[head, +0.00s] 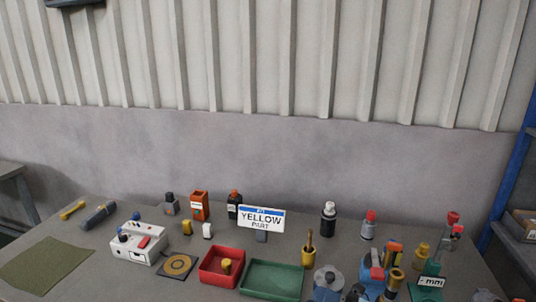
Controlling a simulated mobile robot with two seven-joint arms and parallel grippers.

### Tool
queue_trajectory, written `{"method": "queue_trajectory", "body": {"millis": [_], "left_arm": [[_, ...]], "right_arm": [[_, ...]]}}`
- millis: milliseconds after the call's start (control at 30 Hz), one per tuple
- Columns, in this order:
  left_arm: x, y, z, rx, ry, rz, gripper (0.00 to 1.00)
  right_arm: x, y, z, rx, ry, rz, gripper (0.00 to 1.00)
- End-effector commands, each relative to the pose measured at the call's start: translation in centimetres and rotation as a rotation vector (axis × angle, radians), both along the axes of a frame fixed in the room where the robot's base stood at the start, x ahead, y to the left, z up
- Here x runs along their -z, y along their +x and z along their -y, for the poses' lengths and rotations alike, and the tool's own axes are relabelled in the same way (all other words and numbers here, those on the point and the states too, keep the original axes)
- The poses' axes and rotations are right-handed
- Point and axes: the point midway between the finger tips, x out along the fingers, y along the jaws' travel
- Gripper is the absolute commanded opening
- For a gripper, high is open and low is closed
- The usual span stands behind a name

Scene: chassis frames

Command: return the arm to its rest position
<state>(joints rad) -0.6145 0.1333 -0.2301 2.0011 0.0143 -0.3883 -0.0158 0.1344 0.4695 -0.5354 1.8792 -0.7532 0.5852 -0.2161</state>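Neither of my grippers nor any arm of mine can be made out in the head view. The grey workbench (205,277) fills the lower part of the picture. A red tray (208,277) holds a small yellow part (226,267). An empty green tray (272,279) lies to its right.
A white box with buttons (139,245), a green mat (45,262) and a dark square with a yellow ring (179,265) lie left. Bottles, including a black one (328,221), and a blue tool (373,275) crowd the right. A corrugated wall stands behind.

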Motion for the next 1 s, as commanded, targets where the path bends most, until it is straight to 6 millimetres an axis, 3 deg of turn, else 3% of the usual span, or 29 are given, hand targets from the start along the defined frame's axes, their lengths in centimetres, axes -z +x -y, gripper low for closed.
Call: {"method": "queue_trajectory", "body": {"millis": [167,267,400,533,700,1000], "left_arm": [[-1.7,-0.1,-0.1,0.001,0.005,-0.002,0.66],[-2.4,-0.1,-0.2,0.001,0.007,-0.002,0.66],[-3.3,-0.2,-0.3,0.002,0.01,-0.001,0.66],[-4.0,-0.2,-0.3,0.001,0.012,0.003,0.66],[-4.3,-0.2,-0.3,0.002,0.012,0.006,0.66],[-4.3,-0.2,-0.3,0.002,0.012,0.006,0.66]], "right_arm": [[4.3,-1.3,2.8,0.276,0.297,-0.496,0.43],[8.3,-3.3,4.9,0.431,0.438,-0.792,0.43],[14.6,-8.1,7.6,0.633,0.604,-1.192,0.43],[18.9,-13.3,9.0,0.77,0.708,-1.48,0.43],[21.5,-17.2,9.6,0.854,0.77,-1.668,0.43],[21.9,-17.7,9.7,0.865,0.777,-1.694,0.43]]}}
